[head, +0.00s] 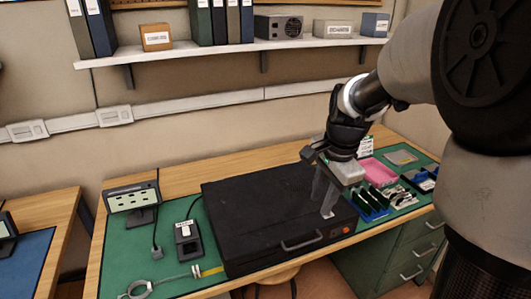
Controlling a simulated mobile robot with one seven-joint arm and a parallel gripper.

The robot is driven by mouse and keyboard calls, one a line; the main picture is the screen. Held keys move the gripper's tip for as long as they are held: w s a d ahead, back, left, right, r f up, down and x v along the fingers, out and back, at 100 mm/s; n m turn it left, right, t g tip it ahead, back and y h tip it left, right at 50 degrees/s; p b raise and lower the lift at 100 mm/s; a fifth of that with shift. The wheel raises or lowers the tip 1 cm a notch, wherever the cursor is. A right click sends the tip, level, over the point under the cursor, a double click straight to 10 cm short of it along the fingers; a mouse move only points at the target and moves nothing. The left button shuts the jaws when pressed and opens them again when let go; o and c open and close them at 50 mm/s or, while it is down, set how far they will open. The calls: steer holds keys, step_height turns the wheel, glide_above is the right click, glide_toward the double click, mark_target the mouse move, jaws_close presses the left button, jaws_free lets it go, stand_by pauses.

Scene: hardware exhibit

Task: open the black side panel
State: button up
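A large black box (255,212) lies flat on the green mat of the workbench. Its front face has a grey bar handle (301,242) and a small orange-red button (346,230) near the right corner. I cannot make out a separate side panel or its seam. My gripper (325,207) points down over the right part of the box, with its pale fingers apart and nothing seen between them. Whether the fingertips touch the box is unclear. The gripper hides part of the box's right side.
A wall shelf (200,50) runs above; green drawers (408,255) are below.

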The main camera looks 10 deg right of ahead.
mark_target(307, 242)
steer(key=w+f, duration=0.1)
steer(key=f, duration=0.4)
steer(key=w+f+b, duration=0.1)
steer(key=f, duration=0.5)
steer(key=w+a+f+b, duration=0.1)
steer(key=f, duration=0.5)
steer(key=shift+w+f, duration=0.1)
steer(key=shift+f, duration=0.1)
jaws_close()
steer(key=shift+d, duration=0.1)
stand_by(0.7)
